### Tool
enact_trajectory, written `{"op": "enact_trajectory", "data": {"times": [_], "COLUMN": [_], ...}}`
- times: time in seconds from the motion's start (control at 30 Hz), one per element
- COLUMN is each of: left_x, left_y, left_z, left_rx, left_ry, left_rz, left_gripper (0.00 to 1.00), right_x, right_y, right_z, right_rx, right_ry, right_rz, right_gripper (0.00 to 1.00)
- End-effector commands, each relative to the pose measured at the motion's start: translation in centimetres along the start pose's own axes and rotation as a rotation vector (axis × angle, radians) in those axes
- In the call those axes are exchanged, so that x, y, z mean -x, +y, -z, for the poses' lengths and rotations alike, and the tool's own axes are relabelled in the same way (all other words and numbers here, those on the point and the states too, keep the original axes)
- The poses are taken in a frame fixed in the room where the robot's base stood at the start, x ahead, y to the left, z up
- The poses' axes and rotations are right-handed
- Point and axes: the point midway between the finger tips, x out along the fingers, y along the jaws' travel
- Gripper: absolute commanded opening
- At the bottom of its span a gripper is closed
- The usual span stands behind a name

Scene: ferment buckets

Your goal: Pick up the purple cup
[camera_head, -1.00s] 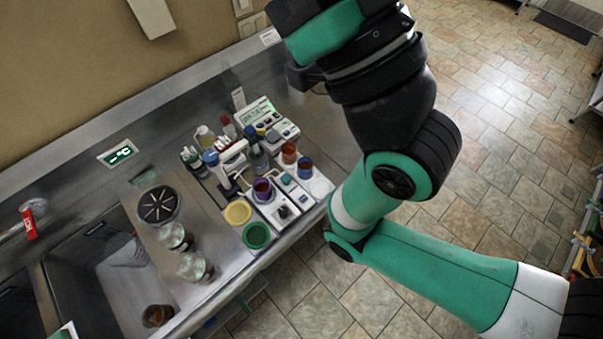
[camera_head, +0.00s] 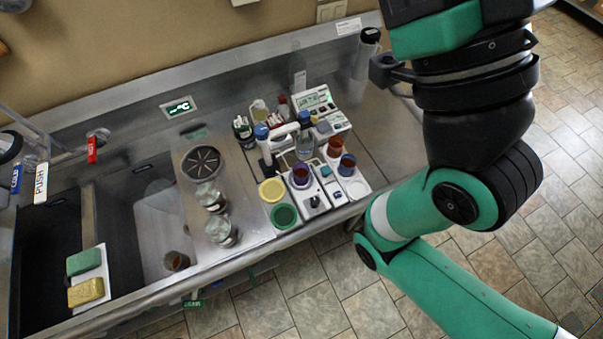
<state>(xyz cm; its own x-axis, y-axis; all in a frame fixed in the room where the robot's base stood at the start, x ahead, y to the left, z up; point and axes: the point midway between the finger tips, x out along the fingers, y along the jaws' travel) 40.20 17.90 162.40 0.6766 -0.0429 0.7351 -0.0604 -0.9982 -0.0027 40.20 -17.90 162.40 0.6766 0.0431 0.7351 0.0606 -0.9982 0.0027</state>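The purple cup (camera_head: 300,176) stands upright on the white front part of the cluster of lab items on the steel counter (camera_head: 364,112). Its inside looks dark reddish. No gripper is near it. An arm of mine reaches from the lower right up past the top edge, to the right of the cup. I can make out no gripper fingers on it. My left gripper does not show.
Orange (camera_head: 335,146) and blue (camera_head: 347,165) cups stand right of the purple cup. Yellow (camera_head: 271,190) and green (camera_head: 284,216) round items lie left of it. Glass jars (camera_head: 221,231) stand further left, beside the sink (camera_head: 150,215). Bottles stand behind.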

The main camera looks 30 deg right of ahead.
Motion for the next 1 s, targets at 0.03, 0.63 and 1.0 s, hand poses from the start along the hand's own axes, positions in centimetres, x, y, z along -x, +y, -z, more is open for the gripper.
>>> {"op": "enact_trajectory", "data": {"times": [0.03, 0.63, 1.0], "left_x": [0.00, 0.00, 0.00], "left_y": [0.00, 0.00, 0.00], "left_z": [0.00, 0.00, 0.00], "left_rx": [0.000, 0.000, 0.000], "left_ry": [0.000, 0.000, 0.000], "left_rz": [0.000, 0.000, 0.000], "left_gripper": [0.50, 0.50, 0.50], "right_x": [0.00, 0.00, 0.00], "right_y": [0.00, 0.00, 0.01], "right_z": [0.00, 0.00, 0.00], "right_rx": [0.000, 0.000, -0.011], "right_ry": [0.000, 0.000, 0.000], "right_rz": [0.000, 0.000, 0.000], "right_gripper": [0.00, 0.81, 0.95]}}
